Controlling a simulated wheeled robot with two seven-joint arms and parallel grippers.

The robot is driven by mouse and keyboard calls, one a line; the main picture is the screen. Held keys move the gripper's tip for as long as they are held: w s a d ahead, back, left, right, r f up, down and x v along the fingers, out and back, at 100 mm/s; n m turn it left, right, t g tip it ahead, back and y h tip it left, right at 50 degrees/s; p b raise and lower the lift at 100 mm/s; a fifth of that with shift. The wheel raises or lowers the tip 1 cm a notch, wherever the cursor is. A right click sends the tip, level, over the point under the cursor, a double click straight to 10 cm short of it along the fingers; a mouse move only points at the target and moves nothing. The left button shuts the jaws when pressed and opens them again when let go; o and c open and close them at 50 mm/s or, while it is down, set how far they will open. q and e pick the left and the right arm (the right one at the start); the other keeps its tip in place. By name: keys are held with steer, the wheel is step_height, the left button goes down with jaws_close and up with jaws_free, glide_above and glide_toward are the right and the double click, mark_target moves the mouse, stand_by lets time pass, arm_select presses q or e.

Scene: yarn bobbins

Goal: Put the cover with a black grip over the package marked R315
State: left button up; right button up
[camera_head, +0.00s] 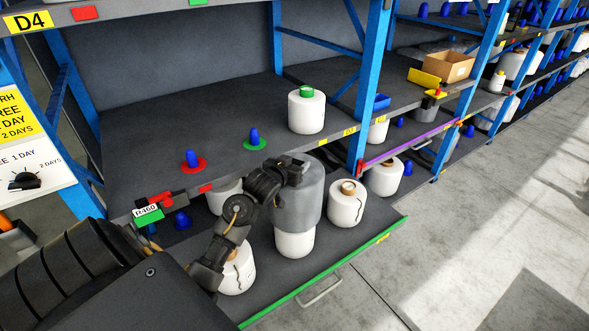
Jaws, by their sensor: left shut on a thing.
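My left gripper (291,172) is shut at the top of a grey, see-through cover (298,197). The cover's grip is hidden by the gripper, so its colour does not show. The cover is upright. Its lower part overlaps the upper part of a white package (294,243) on the lower pull-out shelf. I cannot tell how far the package is inside it. No R315 mark is readable; the one tag I can make out (148,211) seems to read R460. My right gripper is not in view.
The green-edged lower shelf (350,258) also holds white packages at the right (347,204) and left front (238,270). The upper shelf (190,120) carries a green-topped package (307,110) and blue pegs. A blue post (369,85) stands right of the cover.

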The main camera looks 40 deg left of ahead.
mark_target(281, 219)
arm_select(q)
steer(key=shift+r, duration=0.15)
steer(key=shift+p, duration=0.4)
steer(key=shift+f+b, duration=5.4)
steer(key=shift+f, duration=4.35)
steer(key=o, duration=1.4)
steer(key=shift+s, duration=0.1)
steer(key=b+v, duration=0.1)
steer(key=v, duration=0.9)
steer(key=shift+s+d+r, duration=0.1)
steer(key=shift+s+d, duration=0.05)
steer(key=shift+s, duration=0.2)
